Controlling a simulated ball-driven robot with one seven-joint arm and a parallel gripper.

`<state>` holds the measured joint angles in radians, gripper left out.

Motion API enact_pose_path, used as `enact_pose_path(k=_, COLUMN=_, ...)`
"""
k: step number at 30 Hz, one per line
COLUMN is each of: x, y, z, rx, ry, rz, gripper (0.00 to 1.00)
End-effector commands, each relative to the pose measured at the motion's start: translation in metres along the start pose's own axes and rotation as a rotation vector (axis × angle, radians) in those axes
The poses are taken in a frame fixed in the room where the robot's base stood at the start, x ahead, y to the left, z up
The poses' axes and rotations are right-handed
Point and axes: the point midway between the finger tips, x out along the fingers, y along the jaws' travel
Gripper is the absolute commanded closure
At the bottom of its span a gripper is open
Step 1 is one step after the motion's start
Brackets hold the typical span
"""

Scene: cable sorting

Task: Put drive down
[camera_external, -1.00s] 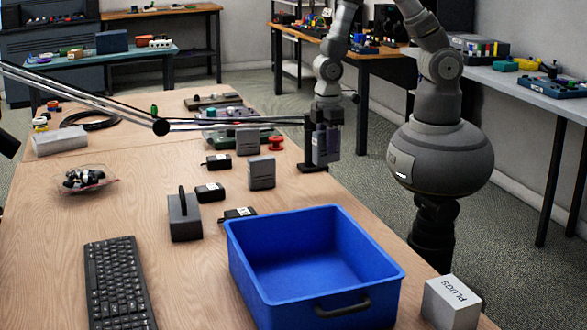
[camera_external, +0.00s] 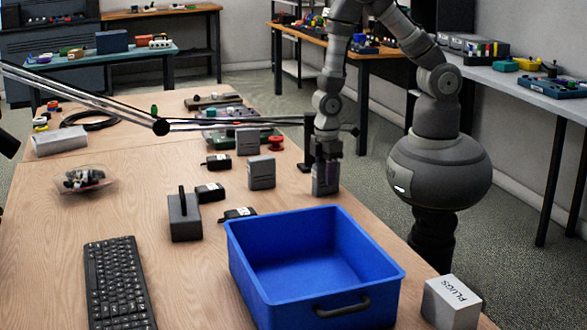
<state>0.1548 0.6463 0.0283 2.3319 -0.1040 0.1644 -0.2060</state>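A grey box-shaped drive (camera_external: 325,181) stands upright at the right side of the wooden table, behind the blue bin. Its lower end appears to be at the tabletop; I cannot tell if it bears fully on it. My gripper (camera_external: 326,160) points down from above, its fingers at the drive's upper part, and looks shut on it. The fingers hide the drive's top. A second grey drive (camera_external: 262,172) stands upright to the left, apart from the held one. Another grey drive (camera_external: 247,141) stands farther back.
The blue bin (camera_external: 252,272) is empty in front. Small black adapters (camera_external: 210,192) and a dark handled block (camera_external: 184,217) lie left. A red spool (camera_external: 276,143) and a lamp arm (camera_external: 160,127) are behind. A PLUGS box (camera_external: 452,302) stands front right. Bare wood lies between the drives.

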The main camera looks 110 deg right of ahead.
Motion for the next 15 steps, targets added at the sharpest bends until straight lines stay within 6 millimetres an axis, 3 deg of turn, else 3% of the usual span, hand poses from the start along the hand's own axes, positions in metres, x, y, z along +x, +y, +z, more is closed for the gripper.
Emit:
enact_pose_path(k=1, x=0.0, y=0.0, z=0.0, rx=0.0, ry=0.0, rz=0.0, gripper=0.48)
enact_pose_path(k=3, x=-0.001, y=0.0, z=0.0, rx=0.0, ry=0.0, rz=0.0, gripper=0.38)
enact_pose_path(k=11, x=-0.001, y=0.0, z=0.0, rx=0.0, ry=0.0, rz=0.0, gripper=0.38)
enact_pose_path(k=15, x=-0.018, y=0.0, z=0.0, rx=0.0, ry=0.002, rz=0.001, gripper=0.38)
